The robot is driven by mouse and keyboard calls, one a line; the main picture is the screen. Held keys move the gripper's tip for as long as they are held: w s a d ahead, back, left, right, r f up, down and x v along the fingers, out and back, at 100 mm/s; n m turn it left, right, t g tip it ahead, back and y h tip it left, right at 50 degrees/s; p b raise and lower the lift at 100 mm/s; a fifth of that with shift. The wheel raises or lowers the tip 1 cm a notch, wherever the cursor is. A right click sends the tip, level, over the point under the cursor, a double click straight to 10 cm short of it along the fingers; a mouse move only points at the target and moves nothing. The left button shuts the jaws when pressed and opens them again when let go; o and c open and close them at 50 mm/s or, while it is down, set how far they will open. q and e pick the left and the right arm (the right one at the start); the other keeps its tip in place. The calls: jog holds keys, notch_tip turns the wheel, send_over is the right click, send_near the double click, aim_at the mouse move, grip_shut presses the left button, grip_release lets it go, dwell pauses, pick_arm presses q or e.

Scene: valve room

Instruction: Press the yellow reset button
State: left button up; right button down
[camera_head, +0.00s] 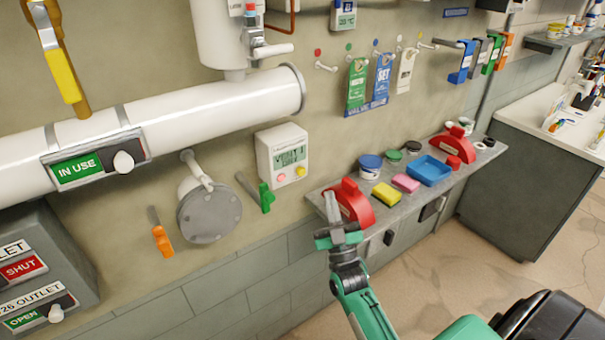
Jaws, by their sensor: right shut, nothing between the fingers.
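A white control box (265,150) with a small green display hangs on the wall near the middle of the view. Below its display are a red button (282,178) and, to the right of it, a yellow button (300,171). My right gripper (331,201) is shut and empty, its fingers pointing up. It appears below and to the right of the box, apart from the yellow button, in front of the shelf's left end. Its depth from the wall is hard to tell. My left gripper is not in view.
A grey shelf (390,193) holds a red arched object (355,203), a yellow sponge (387,194), a blue tray (428,170) and several jars. A green-handled lever (266,198) sits left of my gripper. A white pipe (215,112) runs above left.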

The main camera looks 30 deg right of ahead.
aim_at(301, 171)
jog(key=w+b, duration=0.2)
jog(key=w, duration=0.6)
jog(key=shift+a, duration=0.3)
jog(key=shift+w+b, duration=0.15)
jog(key=shift+b, duration=0.15)
dwell(1.4)
jog(key=shift+w, duration=0.3)
jog(key=shift+w+b, duration=0.3)
jog(key=shift+w, duration=0.15)
dwell(0.7)
jog(key=shift+s, duration=0.1)
jog(key=shift+s+p, duration=0.3)
jog(key=shift+s, duration=0.5)
